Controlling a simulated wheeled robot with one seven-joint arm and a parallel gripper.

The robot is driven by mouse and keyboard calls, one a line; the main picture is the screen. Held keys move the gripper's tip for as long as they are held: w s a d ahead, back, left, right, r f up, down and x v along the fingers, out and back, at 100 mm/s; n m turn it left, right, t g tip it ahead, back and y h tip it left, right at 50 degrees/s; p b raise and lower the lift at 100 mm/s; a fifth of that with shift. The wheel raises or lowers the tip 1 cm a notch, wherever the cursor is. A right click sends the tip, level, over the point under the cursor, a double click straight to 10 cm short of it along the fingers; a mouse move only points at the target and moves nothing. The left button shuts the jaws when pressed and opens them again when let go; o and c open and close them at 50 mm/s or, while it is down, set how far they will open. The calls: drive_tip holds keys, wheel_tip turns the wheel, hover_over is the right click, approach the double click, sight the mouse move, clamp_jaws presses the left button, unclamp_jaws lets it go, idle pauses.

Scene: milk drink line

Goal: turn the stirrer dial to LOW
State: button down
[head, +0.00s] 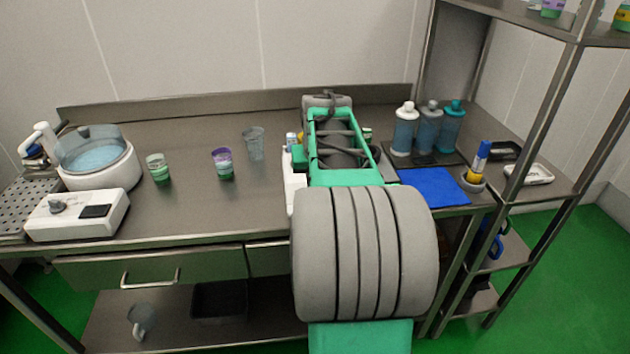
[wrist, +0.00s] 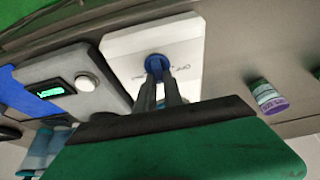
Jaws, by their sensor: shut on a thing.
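In the wrist view, a blue dial (wrist: 157,65) sits on a white panel (wrist: 186,38) with small dark lettering beside the dial, partly covered by the fingers. My gripper (wrist: 158,76) has both fingers close together on the blue dial, shut on it. The lettering is too small and tilted to read surely, so I cannot tell the dial's setting. In the head view my arm hides the dial and the gripper; only a white edge (head: 291,182) shows to the left of the arm.
Beside the panel is a grey device (wrist: 72,75) with a lit green display and a round pale knob. Bottles (head: 404,130) and a blue mat (head: 433,187) are on the right. A white machine (head: 125,170) stands far left.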

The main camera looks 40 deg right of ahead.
drive_tip(key=c, duration=1.5)
unclamp_jaws()
drive_tip(key=shift+o, duration=0.2)
drive_tip(key=v, duration=0.8)
drive_tip(key=s+a+n+y+p, duration=0.25)
drive_tip(key=a+n+p, duration=0.4)
drive_tip(key=a, duration=1.75)
drive_tip(key=s+a+f+p, duration=0.2)
drive_tip(key=s+a+f, duration=0.2)
drive_tip(key=s+a, duration=0.2)
drive_tip(key=shift+f+p, duration=0.2)
drive_tip(key=shift+p, duration=0.1)
